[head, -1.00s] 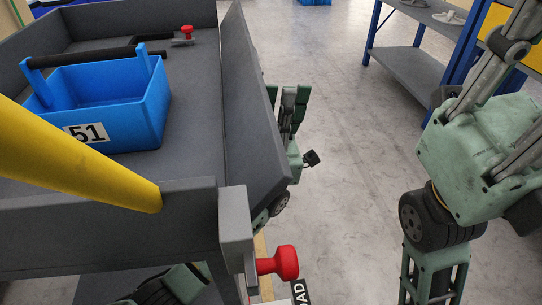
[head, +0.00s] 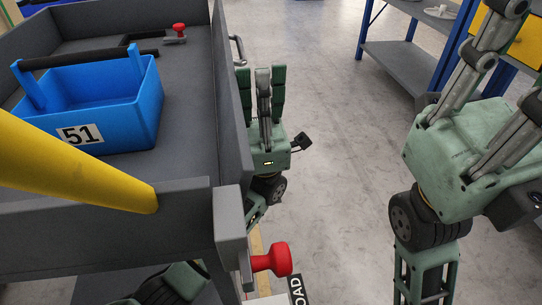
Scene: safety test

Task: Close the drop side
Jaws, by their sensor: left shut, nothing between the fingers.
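The grey drop side (head: 231,110) is the long panel along the cart's right edge. It stands nearly upright, and its near end is close to the grey corner post (head: 228,215). My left gripper (head: 262,75) is shut and empty, fingers up, outside the panel. It is close against the panel's outer face; I cannot tell whether they touch. A red knob (head: 271,258) sits at the near corner below the panel. Another red knob (head: 179,29) is at the far end. My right gripper (head: 470,160) is at the right, away from the cart, its fingertips cut off.
A blue tote (head: 110,105) marked 51 stands on the cart deck. A yellow bar (head: 80,165) crosses the near left. A metal handle (head: 238,48) shows beyond the panel. A blue-framed shelf (head: 405,65) stands at the back right. The floor (head: 330,150) between is clear.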

